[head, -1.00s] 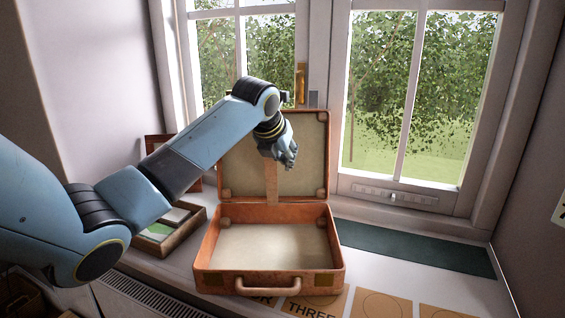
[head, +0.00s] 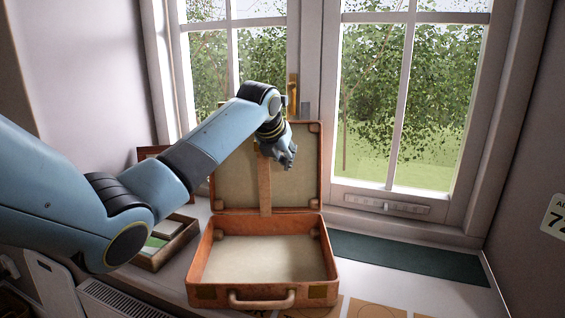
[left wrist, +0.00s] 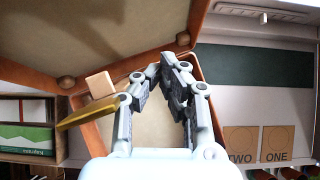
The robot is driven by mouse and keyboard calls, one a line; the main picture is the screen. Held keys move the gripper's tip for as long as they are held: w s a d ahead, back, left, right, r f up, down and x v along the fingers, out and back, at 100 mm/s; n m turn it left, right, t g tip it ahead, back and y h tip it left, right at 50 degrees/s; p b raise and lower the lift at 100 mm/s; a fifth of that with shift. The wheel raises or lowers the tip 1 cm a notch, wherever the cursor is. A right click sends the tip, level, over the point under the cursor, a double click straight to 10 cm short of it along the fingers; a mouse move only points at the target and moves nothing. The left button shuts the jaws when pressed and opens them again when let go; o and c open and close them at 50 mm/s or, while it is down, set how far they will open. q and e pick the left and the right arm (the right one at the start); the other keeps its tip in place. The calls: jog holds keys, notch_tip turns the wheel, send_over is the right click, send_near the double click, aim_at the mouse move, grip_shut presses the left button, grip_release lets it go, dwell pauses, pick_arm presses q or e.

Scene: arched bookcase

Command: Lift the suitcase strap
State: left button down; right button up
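The orange-brown suitcase (head: 206,262) lies open on the sill, its lid (head: 311,185) standing upright at the back. A tan strap (head: 265,188) runs vertically down the lid's lining; its upper part is hidden by my gripper. In the left wrist view, a tan block (left wrist: 100,85) and a gold strip (left wrist: 85,114) show left of the fingers; I cannot tell if these belong to the strap. My left gripper (head: 288,159) is in front of the lid, just right of the strap. In the left wrist view its fingertips (left wrist: 163,68) come together with nothing visible between them. My right gripper is out of view.
A wooden tray (head: 187,234) with cards stands left of the suitcase. A dark green strip (head: 400,255) lies along the sill to the right. Number cards (head: 376,309) lie in front. Windows stand close behind the lid.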

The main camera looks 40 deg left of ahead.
pick_arm(q)
jog(key=w, duration=0.2)
jog(key=w+a+b, duration=0.1)
jog(key=w, duration=0.1)
jog(key=shift+a, duration=0.1)
jog(key=c, duration=1.8)
grip_release()
jog(key=o, duration=0.9)
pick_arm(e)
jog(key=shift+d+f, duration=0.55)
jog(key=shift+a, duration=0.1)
